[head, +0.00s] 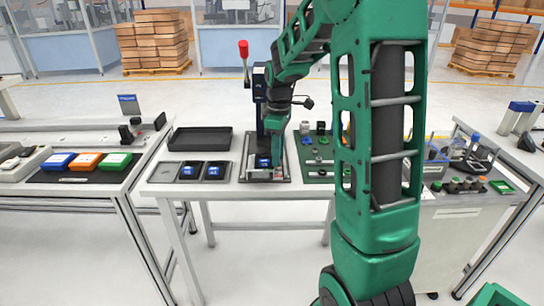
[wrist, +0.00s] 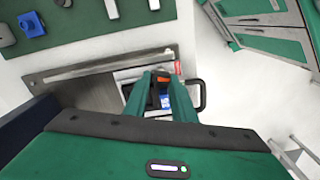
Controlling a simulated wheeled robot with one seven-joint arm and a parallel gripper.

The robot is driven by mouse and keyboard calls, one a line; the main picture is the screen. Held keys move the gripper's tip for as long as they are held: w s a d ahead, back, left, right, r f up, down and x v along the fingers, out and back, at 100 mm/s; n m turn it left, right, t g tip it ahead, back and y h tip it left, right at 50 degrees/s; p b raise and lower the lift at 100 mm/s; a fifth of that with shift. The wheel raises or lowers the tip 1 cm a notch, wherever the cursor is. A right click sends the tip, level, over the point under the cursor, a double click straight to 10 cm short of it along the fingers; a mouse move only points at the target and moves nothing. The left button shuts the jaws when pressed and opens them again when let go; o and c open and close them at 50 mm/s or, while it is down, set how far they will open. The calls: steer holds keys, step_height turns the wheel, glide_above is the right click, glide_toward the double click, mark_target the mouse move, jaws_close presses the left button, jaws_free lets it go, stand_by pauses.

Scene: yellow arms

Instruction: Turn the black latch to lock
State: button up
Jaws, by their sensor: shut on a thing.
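The fixture (head: 245,172) is a grey plate with a dark border on the middle table, below a dark press column with a red-knobbed lever. A blue part (head: 263,161) sits in it. My gripper (head: 277,163) reaches down to the fixture's right side. In the wrist view, my gripper's green fingers (wrist: 161,80) are closed around a small black piece with an orange top, which looks like the black latch (wrist: 160,87). The fingers hide most of it, so its turn angle cannot be told. A black loop handle (wrist: 203,95) shows right of the fingers.
An empty black tray (head: 201,138) and a holder with blue parts (head: 190,170) are left of the fixture. A green board with small parts (head: 317,158) is close on its right. Side tables flank the middle one. Bare table lies in front of the fixture.

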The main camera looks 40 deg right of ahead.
steer(key=m, duration=0.4)
steer(key=shift+s+d, duration=0.15)
steer(key=shift+d, duration=0.15)
steer(key=m, duration=0.3)
steer(key=shift+m, duration=0.3)
steer(key=m, duration=0.4)
steer(key=shift+f, duration=0.1)
steer(key=shift+a+m, duration=0.15)
steer(key=shift+m, duration=1.15)
steer(key=shift+a, duration=0.1)
steer(key=o, duration=1.1)
steer(key=shift+c, duration=0.2)
